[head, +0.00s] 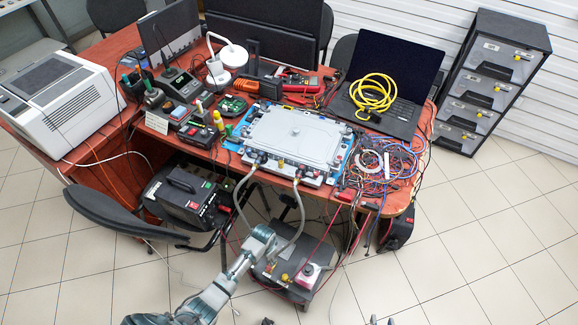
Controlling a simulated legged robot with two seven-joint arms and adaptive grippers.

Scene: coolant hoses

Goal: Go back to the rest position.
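Two small grey tips at the bottom edge, right of centre, are all that shows of my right gripper (381,321). They stand apart with nothing visible between them. My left arm comes in from the lower left and reaches up over the dark floor unit in front of the table. I cannot make out the fingers of my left gripper at its far end. Grey coolant hoses (240,203) hang from the front of a flat grey metal unit (297,135) and run down close to that arm's end. Whether the arm touches them I cannot tell.
The reddish table (102,178) carries a white printer (64,98), tools, a laptop (391,80) with a coiled yellow cable (373,93), and tangled wires. The dark floor unit (286,270) stands in front. A black chair (115,212) is at left, a drawer cabinet (488,84) at right. The right floor is clear.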

